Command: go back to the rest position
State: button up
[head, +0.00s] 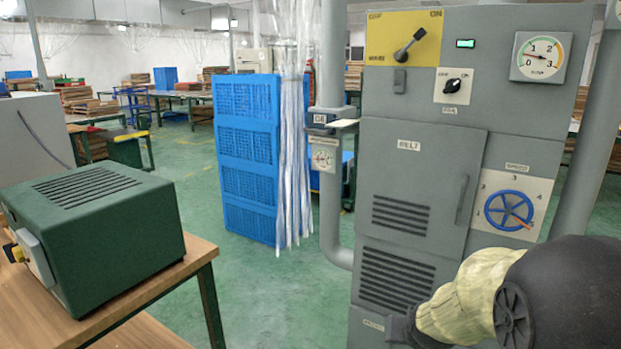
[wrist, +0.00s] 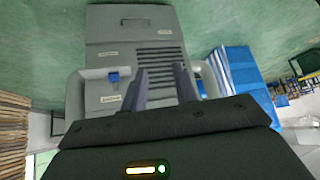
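My gripper (wrist: 163,84) shows in the wrist view with its two fingers apart and nothing between them. Behind the fingers is the grey machine cabinet (wrist: 115,47) with its vent slots. In the head view my arm reaches in from the lower right, and my gripper (head: 408,328) is low in front of the cabinet (head: 385,155), partly cut off by the bottom edge. I cannot tell whether it touches the cabinet. The black lever (head: 409,46) leans up and right toward ON. The small display (head: 466,43) is lit green.
The blue speed wheel (head: 509,210) and a gauge (head: 541,57) are on the cabinet's right side. A green box (head: 95,235) stands on a wooden table (head: 150,288) at left. Blue crates (head: 247,160) and a clear strip curtain stand behind. Green floor (head: 285,300) is open between table and cabinet.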

jog(key=s+a+f+n+g+y, duration=0.1)
jog(key=s+a+f+g, duration=0.15)
jog(key=s, duration=0.45)
jog(key=s+a+f+n+g, duration=0.2)
jog(key=s+a+g, duration=0.1)
jog(key=s, duration=0.5)
notch_tip(320, 180, up, 29)
jog(key=w+p, duration=0.1)
jog(key=p, duration=2.7)
jog(key=shift+d+m+t+p, duration=0.25)
jog(key=shift+m+t+p, duration=0.05)
jog(key=shift+t+p, duration=0.05)
jog(key=shift+r, duration=0.1)
